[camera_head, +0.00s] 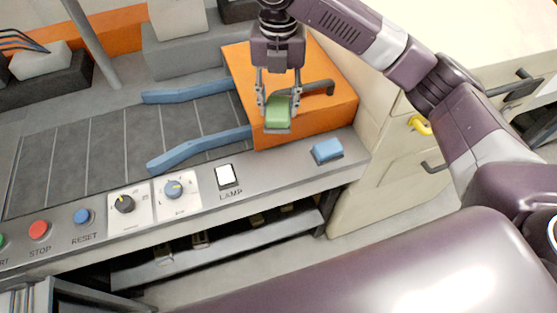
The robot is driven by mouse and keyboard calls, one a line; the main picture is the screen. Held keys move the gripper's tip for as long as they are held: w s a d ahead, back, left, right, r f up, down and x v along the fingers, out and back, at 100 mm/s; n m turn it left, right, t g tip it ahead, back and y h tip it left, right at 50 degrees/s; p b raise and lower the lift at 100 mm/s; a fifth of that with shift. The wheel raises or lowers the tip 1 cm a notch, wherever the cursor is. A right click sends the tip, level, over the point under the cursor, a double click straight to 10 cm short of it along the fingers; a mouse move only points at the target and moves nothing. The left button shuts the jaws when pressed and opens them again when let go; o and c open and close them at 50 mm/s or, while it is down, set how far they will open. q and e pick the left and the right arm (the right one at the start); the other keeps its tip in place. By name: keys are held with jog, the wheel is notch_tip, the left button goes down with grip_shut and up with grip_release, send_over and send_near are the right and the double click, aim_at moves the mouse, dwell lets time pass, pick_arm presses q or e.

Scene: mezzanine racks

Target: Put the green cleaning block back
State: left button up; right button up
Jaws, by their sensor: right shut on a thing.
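The green cleaning block (277,110) is held between the fingers of my right gripper (279,104). The gripper points down, in front of the orange box (330,105) with a dark handle on top. Whether the block touches the box or the surface below is hard to tell. My left gripper is not visible.
The grey panel carries a lamp switch (227,176), two dials (174,189) and red (38,230) and blue buttons. Blue guide rails (200,147) flank a dark conveyor bed (110,140). A beige cabinet (385,150) with handles stands at right.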

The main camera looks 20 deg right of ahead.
notch_tip(320, 180, down, 19)
jog(key=p, duration=0.3)
jog(key=shift+p, duration=0.35)
jog(key=shift+f, duration=0.15)
jog(key=shift+f, duration=0.15)
jog(key=o, duration=1.2)
notch_tip(320, 180, up, 12)
jog(key=b, duration=0.3)
